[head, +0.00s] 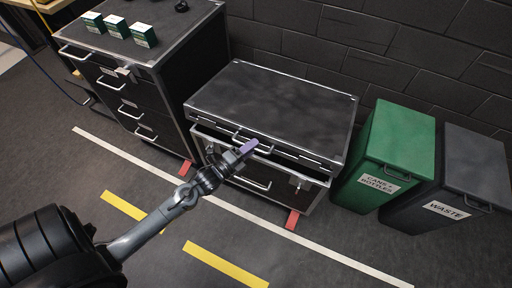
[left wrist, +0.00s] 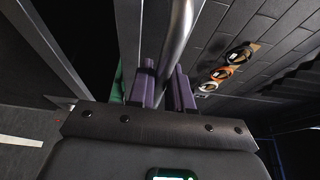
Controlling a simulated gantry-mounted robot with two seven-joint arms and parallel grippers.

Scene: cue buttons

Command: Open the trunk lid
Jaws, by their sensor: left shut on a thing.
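The black trunk (head: 310,192) with silver edges stands on the floor against the wall. Its lid (head: 285,95) is a flat dark panel, and a dark gap shows below its front edge. My left gripper (head: 247,147), with purple fingers, is at the silver handle (head: 238,135) on the lid's front. In the left wrist view the handle bar (left wrist: 178,35) runs between the two fingers of the left gripper (left wrist: 166,78), which are shut on it. The fingers hide part of the handle in the head view. My right gripper is not in view.
A black drawer cabinet (head: 125,95) with several green-and-white boxes on top stands left of the trunk. A green bin (head: 395,145) and a grey waste bin (head: 465,175) stand to its right. The brick wall (head: 330,35) is close behind. Floor in front is clear.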

